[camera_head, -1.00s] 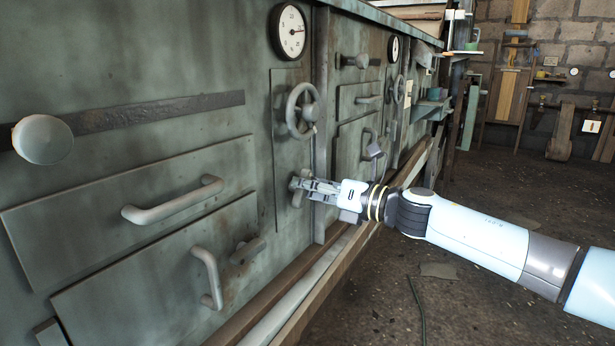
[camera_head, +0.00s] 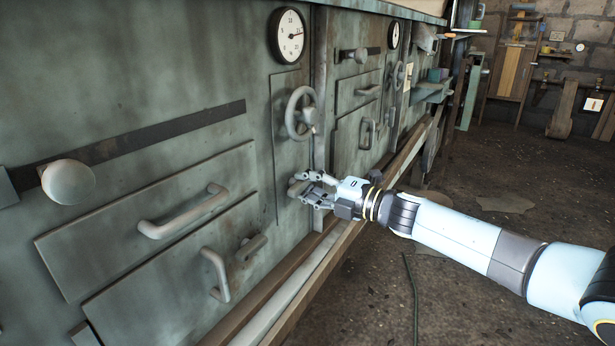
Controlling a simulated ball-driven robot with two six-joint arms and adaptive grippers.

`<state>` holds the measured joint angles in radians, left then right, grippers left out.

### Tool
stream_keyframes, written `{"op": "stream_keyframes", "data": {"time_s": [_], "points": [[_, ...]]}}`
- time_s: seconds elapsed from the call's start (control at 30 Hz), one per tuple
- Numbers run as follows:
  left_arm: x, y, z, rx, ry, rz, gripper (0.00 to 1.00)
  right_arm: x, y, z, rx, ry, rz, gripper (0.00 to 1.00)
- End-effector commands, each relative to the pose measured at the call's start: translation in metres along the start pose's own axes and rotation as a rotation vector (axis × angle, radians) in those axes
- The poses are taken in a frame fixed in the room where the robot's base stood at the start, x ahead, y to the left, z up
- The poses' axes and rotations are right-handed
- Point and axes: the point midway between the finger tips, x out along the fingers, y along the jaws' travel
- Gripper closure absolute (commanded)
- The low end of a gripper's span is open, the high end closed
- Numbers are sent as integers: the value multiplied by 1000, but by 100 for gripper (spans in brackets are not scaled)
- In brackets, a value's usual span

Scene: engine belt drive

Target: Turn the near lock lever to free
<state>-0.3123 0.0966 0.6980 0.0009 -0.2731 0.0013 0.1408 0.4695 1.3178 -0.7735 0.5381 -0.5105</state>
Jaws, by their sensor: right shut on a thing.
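A small pale grey lever (camera_head: 296,190) sits on the tall narrow panel under the grey handwheel (camera_head: 301,113); I take it as the near lock lever. My right gripper (camera_head: 306,189) reaches it from the right and is shut on it. The fingers cover most of the lever, so I cannot tell which way it points. My left gripper is not in view.
A ledge (camera_head: 300,285) runs below; the floor at right is open.

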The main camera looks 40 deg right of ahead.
Motion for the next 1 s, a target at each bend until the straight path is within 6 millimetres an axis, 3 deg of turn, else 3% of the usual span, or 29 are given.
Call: {"op": "stream_keyframes", "data": {"time_s": [0.5, 0.83, 0.87, 1.0], "points": [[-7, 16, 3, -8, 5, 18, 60, 0, -2, 0, 141, -2, -2, 100], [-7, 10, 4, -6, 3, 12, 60, 0, -2, 0, 142, -2, -2, 100], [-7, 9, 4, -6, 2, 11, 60, 0, -2, 0, 142, -2, -2, 77], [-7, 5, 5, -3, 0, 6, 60, 0, -2, 0, 142, -1, -2, 59]]}}
